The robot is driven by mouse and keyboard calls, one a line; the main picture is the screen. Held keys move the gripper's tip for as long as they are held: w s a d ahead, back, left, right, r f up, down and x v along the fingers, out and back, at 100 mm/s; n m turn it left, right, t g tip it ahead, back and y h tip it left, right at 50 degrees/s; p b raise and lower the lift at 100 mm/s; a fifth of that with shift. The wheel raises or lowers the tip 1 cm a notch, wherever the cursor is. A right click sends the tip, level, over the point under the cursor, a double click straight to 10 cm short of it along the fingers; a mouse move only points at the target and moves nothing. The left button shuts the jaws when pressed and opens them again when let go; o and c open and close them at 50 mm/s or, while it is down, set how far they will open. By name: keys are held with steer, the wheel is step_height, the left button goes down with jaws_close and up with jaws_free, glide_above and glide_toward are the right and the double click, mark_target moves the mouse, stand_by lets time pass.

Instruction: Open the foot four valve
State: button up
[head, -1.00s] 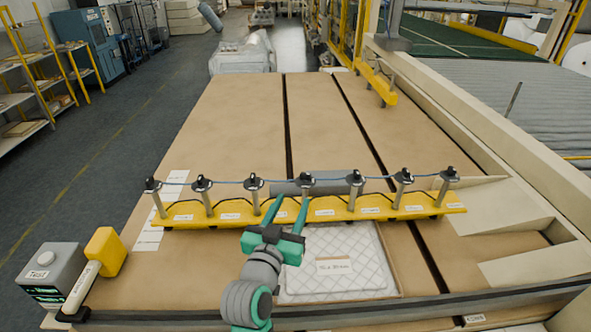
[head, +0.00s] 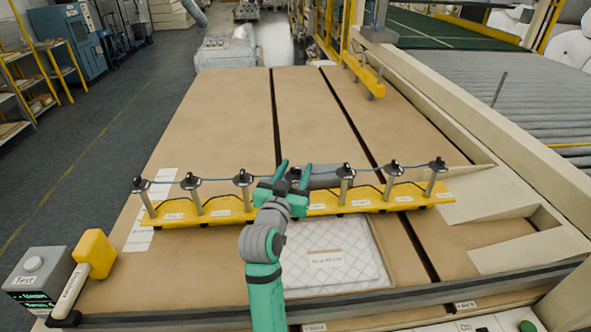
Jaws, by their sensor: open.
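A yellow bar (head: 330,208) lies across the brown table and carries a row of grey posts with black valve tops, joined by a thin blue line. The fourth post from the left, in the middle of the row, has its black valve top (head: 294,174) showing between my fingers. Its post and its label are hidden behind my gripper. My gripper (head: 293,166) is open, with one green finger on each side of that valve top. I cannot tell whether the fingers touch it.
The neighbouring valves (head: 243,177) and (head: 346,171) stand close on either side. A grey roll (head: 322,178) lies behind the bar. A white quilted pad (head: 335,255) is in front. A grey test box (head: 37,277) and a yellow-headed tool (head: 95,253) are at the front left.

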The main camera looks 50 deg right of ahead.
steer(key=c, duration=1)
steer(key=shift+d, duration=0.1)
steer(key=shift+c, duration=0.2)
steer(key=shift+t, duration=0.3)
steer(key=shift+f+n+t+y, duration=0.1)
steer(key=shift+n+t+y, duration=1.5)
steer(key=shift+n+t, duration=0.3)
steer(key=shift+t+y, duration=0.4)
steer(key=shift+n, duration=0.4)
steer(key=o, duration=1)
